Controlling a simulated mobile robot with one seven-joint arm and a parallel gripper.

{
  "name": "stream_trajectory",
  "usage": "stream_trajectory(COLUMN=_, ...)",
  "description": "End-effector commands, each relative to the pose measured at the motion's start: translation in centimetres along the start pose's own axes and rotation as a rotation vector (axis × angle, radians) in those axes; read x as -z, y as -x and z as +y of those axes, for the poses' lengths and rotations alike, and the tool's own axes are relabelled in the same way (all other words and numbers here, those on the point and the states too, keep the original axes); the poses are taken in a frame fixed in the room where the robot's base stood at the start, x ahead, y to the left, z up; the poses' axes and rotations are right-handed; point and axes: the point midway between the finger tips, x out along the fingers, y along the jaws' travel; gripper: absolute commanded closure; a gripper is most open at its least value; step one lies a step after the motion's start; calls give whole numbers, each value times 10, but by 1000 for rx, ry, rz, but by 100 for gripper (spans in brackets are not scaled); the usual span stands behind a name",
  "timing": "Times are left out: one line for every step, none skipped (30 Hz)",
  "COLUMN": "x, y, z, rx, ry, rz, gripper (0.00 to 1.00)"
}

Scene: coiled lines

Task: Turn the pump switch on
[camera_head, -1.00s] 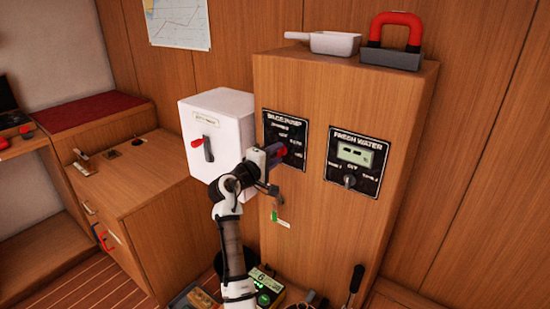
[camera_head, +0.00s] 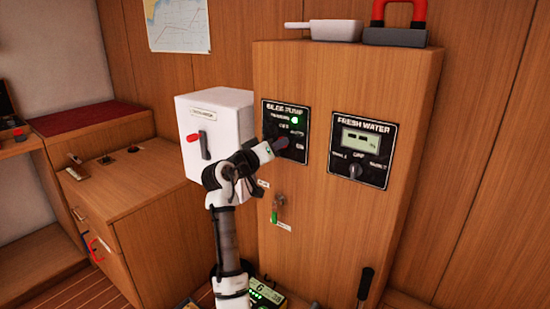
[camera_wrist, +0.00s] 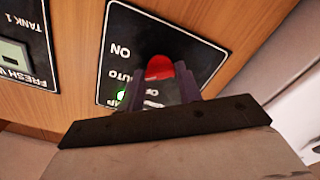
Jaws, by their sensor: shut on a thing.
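The black bilge pump panel (camera_head: 271,122) is on the front of the wooden cabinet. A green lamp (camera_head: 295,120) glows in its upper right part; a green glow (camera_wrist: 121,92) also shows in the wrist view. The pump switch has a red knob (camera_wrist: 160,67), seen upside down in the wrist view near the ON and AUTO labels. My gripper (camera_wrist: 160,88) is shut on the switch, with a dark finger on each side of the knob. In the head view my gripper (camera_head: 277,146) covers the switch, so its exact setting is hard to read.
The fresh water panel (camera_head: 360,125) is to the right on the same cabinet (camera_head: 400,215). A white box with a red-tipped lever (camera_head: 204,144) is to the left. A small tap-like fitting with a green tag (camera_head: 274,216) is below my gripper.

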Motion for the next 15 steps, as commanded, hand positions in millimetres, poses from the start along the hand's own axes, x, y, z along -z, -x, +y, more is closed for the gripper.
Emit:
stream_trajectory(x=-4, y=0, z=-4, rx=1, ry=-44, rz=-1, gripper=88)
stream_trajectory(x=-4, y=0, z=-3, rx=0, ry=-73, rz=-1, gripper=88)
stream_trajectory(x=-4, y=0, z=-3, rx=0, ry=-110, rz=-1, gripper=88)
stream_trajectory(x=-4, y=0, z=-3, rx=0, ry=-139, rz=-1, gripper=88)
stream_trajectory(x=-4, y=0, z=-3, rx=0, ry=-166, rz=-1, gripper=88)
stream_trajectory(x=-4, y=0, z=-3, rx=0, ry=-204, rz=-1, gripper=88)
stream_trajectory(x=-4, y=0, z=-3, rx=0, ry=-231, rz=-1, gripper=88)
stream_trajectory(x=-4, y=0, z=-3, rx=0, ry=-258, rz=-1, gripper=88)
stream_trajectory(x=-4, y=0, z=-3, rx=0, ry=-292, rz=-1, gripper=88)
stream_trajectory(x=-4, y=0, z=-3, rx=0, ry=-317, rz=-1, gripper=88)
stream_trajectory(x=-3, y=0, z=-3, rx=0, ry=-341, rz=-1, gripper=88)
stream_trajectory(x=-3, y=0, z=-2, rx=0, ry=-373, rz=0, gripper=88)
stream_trajectory(x=-3, y=0, z=-2, rx=0, ry=-397, rz=0, gripper=88)
stream_trajectory(x=-2, y=0, z=-2, rx=0, ry=-417, rz=0, gripper=88)
stream_trajectory(x=-2, y=0, z=-2, rx=0, ry=-445, rz=0, gripper=88)
